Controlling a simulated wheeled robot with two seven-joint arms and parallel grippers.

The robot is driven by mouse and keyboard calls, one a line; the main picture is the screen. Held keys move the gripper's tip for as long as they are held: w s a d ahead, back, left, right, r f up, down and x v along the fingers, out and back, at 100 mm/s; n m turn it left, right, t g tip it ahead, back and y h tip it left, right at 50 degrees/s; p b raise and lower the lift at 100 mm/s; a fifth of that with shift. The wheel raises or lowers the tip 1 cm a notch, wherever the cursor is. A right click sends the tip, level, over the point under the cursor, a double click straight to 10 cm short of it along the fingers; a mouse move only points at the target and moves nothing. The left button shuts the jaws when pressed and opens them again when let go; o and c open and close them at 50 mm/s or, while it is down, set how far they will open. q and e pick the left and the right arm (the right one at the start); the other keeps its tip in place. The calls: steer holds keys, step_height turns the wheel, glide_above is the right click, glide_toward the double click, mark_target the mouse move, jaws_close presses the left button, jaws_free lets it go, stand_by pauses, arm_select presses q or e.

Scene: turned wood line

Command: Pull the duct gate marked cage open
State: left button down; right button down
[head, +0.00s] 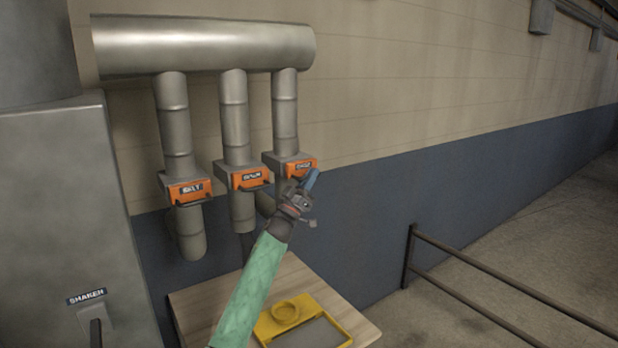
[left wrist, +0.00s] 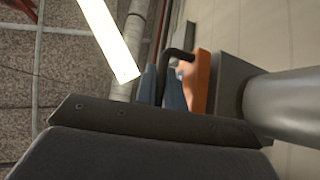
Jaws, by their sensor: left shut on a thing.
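The duct gate marked cage (head: 300,167) is the rightmost of three orange-fronted gates under the grey duct; its label is small and partly blurred. My left gripper (head: 311,181) is at the front of this gate, its blue fingers covering the right side. In the left wrist view the blue fingers (left wrist: 163,90) are shut on the gate's dark handle (left wrist: 178,54), close in front of the orange plate (left wrist: 201,80). The fingers hide part of the handle. My right gripper is out of view.
Gates marked SKLT (head: 188,191) and a middle one (head: 250,178) hang to the left. Below is a wooden table (head: 215,296) with a yellow tray (head: 341,327). A grey cabinet marked SHAKER (head: 60,200) stands left, a dark rail (head: 480,267) right.

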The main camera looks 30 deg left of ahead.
arm_select(q)
steer(key=s+d, duration=0.3)
steer(key=d, duration=0.4)
steer(key=shift+d, duration=0.25)
steer(key=c, duration=1.8)
jaws_free()
steer(key=shift+d+f, duration=0.1)
steer(key=shift+o, duration=0.2)
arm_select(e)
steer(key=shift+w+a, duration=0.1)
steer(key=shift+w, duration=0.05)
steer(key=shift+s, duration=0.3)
